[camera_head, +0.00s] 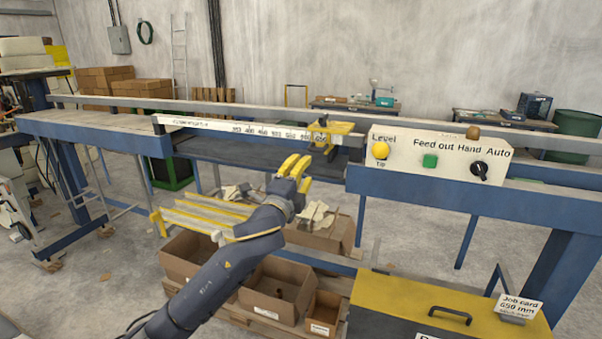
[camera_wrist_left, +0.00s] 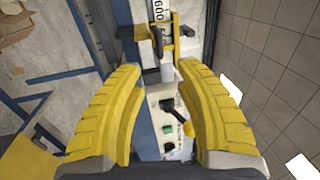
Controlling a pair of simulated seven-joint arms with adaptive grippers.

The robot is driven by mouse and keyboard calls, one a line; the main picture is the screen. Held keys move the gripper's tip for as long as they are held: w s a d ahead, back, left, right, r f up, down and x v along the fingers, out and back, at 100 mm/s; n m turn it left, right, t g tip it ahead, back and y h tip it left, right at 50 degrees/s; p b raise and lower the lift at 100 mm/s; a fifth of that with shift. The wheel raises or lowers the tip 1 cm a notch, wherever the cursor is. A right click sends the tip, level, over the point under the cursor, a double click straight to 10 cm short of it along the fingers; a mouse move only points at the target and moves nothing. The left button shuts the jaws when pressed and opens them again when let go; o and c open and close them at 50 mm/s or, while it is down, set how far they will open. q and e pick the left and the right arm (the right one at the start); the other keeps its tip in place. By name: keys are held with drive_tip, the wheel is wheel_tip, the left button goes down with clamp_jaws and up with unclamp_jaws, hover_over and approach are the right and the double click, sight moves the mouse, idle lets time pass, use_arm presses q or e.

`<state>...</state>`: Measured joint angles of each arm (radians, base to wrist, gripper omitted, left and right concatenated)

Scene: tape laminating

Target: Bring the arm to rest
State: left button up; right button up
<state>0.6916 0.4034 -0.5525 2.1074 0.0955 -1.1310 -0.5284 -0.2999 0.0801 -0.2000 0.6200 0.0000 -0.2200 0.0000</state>
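My left gripper (camera_head: 298,164) is raised in front of the blue machine bench, left of the control panel and below the yellow stop. In the left wrist view its two yellow fingers (camera_wrist_left: 160,66) are spread apart with nothing between their tips. The yellow stop (camera_head: 330,132) sits at the right end of the white measuring rail (camera_head: 245,130); it also shows beyond the fingertips in the left wrist view (camera_wrist_left: 158,32). My right gripper is in neither view.
Cardboard boxes (camera_head: 278,288) stand below the arm. A yellow-topped cabinet (camera_head: 400,300) with a job card (camera_head: 519,306) stands at front right.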

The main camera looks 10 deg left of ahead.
use_arm(q)
drive_tip(key=shift+s, duration=0.3)
